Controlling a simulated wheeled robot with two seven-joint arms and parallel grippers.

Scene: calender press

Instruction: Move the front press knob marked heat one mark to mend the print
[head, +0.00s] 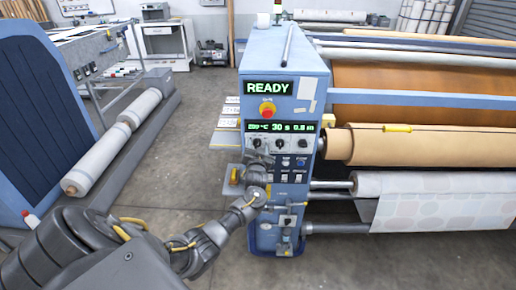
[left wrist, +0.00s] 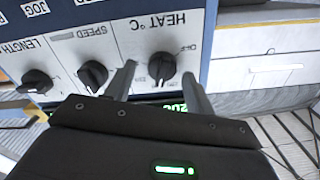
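The heat knob (left wrist: 161,67), a black knob under the label HEAT °C, shows upside down in the left wrist view. In the head view the heat knob (head: 255,143) is at the left of a row of black knobs on the blue press panel. My left gripper (left wrist: 160,76) is open, one finger on each side of this knob, with gaps visible. In the head view the left gripper (head: 257,163) is at the panel just below the knob, its fingers hard to make out. My right gripper is out of view. The pale patterned print (head: 440,203) hangs at the right.
The speed knob (left wrist: 92,74) and length knob (left wrist: 37,83) sit beside the heat knob. A red stop button (head: 267,110) is above, under a READY sign (head: 268,88). Small buttons (head: 286,161) lie below the knobs. Rollers (head: 430,145) extend to the right.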

